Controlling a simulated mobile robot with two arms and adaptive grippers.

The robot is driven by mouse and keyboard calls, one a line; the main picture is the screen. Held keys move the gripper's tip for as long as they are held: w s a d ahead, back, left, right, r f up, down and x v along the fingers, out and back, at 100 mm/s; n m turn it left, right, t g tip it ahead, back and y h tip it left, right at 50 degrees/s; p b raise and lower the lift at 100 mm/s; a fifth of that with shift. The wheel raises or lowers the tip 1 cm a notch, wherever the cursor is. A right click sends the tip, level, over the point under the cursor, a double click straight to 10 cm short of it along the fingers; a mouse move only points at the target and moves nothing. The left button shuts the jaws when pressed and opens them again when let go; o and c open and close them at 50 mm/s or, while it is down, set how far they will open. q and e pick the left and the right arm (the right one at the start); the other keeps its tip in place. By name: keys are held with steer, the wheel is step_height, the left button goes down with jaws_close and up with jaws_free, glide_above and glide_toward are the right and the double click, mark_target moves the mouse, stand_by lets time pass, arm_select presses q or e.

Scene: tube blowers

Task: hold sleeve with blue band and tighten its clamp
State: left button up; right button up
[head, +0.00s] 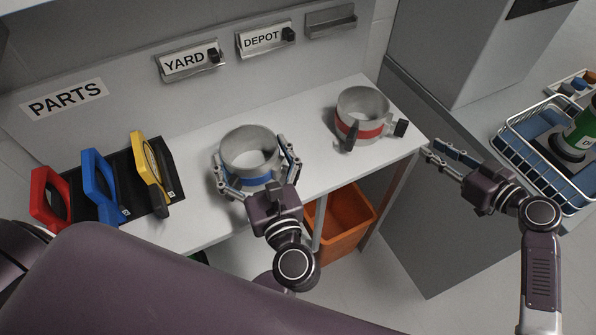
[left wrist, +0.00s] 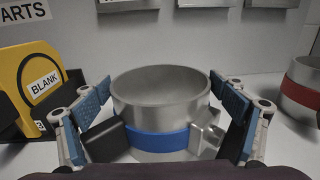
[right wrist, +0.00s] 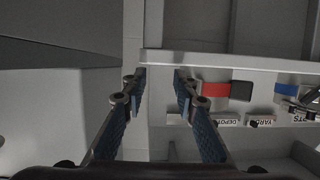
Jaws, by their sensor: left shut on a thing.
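The grey metal sleeve with the blue band (head: 249,146) stands upright on the white bench, and it fills the middle of the left wrist view (left wrist: 160,95). My left gripper (head: 252,157) is shut on it, one finger on each side. Its clamp shows a black block (left wrist: 105,139) at the left finger and a metal lug (left wrist: 207,133) at the right finger. The fingers partly hide both, so how tight the clamp is cannot be told. My right gripper (head: 431,148) is open and empty, beyond the bench's right end; its parted fingers show in the right wrist view (right wrist: 159,78).
A red-banded sleeve (head: 362,113) with black clamp parts stands right on the bench. Red (head: 48,197), blue (head: 99,183) and yellow (head: 147,165) plates stand in a black rack at left. An orange bin (head: 345,217) is below; a wire basket (head: 520,145) is at far right.

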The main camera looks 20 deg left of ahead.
steer(key=s+a+r+n+g+y, duration=0.1)
steer(key=s+a+r+g+y, duration=0.15)
steer(key=s+a, duration=0.5)
steer(key=g+y, duration=0.5)
steer(key=g, duration=0.2)
glide_toward(297, 177)
steer(key=shift+t, duration=0.25)
steer(key=a, duration=0.7)
steer(key=w+a, duration=0.1)
steer(key=a, duration=0.2)
steer(key=shift+w+a, duration=0.1)
steer(key=shift+a, duration=0.1)
jaws_close()
